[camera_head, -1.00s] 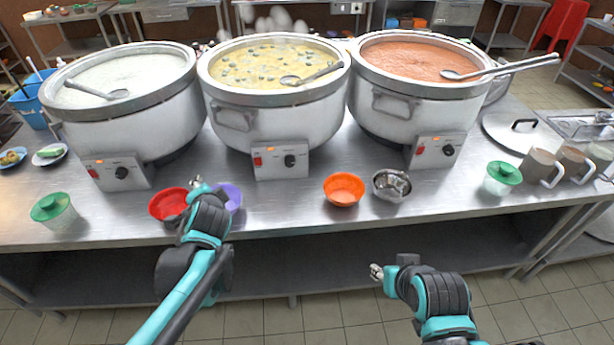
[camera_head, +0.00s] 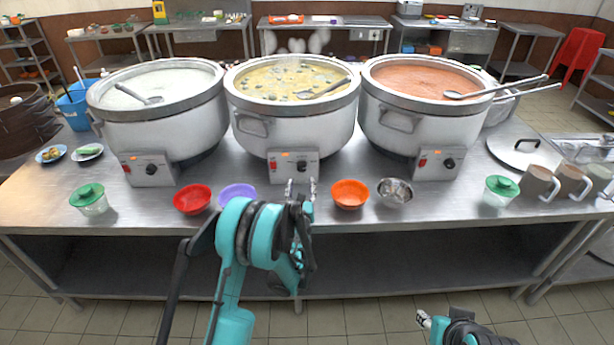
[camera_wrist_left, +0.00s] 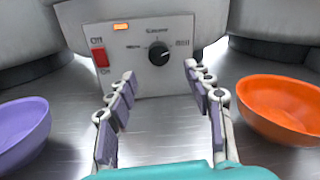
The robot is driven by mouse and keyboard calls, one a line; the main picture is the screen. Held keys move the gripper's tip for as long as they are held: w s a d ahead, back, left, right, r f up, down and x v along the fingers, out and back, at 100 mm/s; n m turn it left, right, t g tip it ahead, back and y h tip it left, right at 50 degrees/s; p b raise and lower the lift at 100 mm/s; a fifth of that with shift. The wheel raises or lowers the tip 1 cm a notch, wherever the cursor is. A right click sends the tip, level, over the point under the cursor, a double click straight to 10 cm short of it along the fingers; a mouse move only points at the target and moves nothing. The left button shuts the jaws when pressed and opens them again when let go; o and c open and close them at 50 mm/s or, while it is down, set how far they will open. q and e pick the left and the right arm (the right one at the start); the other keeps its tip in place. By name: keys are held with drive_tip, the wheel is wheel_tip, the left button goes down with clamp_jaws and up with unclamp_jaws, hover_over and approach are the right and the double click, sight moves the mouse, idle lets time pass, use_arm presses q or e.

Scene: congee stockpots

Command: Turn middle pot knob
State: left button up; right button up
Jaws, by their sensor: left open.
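The middle pot (camera_head: 292,120) holds a yellow congee with a ladle and stands on the steel table. Its control panel (camera_head: 281,168) faces me, with a black knob (camera_head: 302,166) at its right side. In the left wrist view the knob (camera_wrist_left: 159,53) shows beyond and between the fingers, with a red switch (camera_wrist_left: 99,57) to its left. My left gripper (camera_head: 301,188) is open and empty in front of the panel, and its fingers (camera_wrist_left: 166,88) are apart from the knob. My right gripper (camera_head: 424,320) is low at the front right; its fingers are too small to judge.
A purple bowl (camera_head: 238,193) and a red bowl (camera_head: 192,199) stand left of the left gripper. An orange bowl (camera_head: 350,194) and a metal bowl (camera_head: 394,192) stand right of it. Pots of white (camera_head: 160,115) and red-orange (camera_head: 425,115) congee flank the middle pot.

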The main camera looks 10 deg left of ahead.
sight(302, 169)
use_arm(q)
drive_tip(key=b+x, duration=0.1)
drive_tip(key=x, duration=0.6)
drive_tip(key=shift+a+b, duration=0.1)
drive_tip(key=shift+b, duration=0.2)
drive_tip(key=shift+s, duration=0.1)
drive_tip(key=c, duration=1.2)
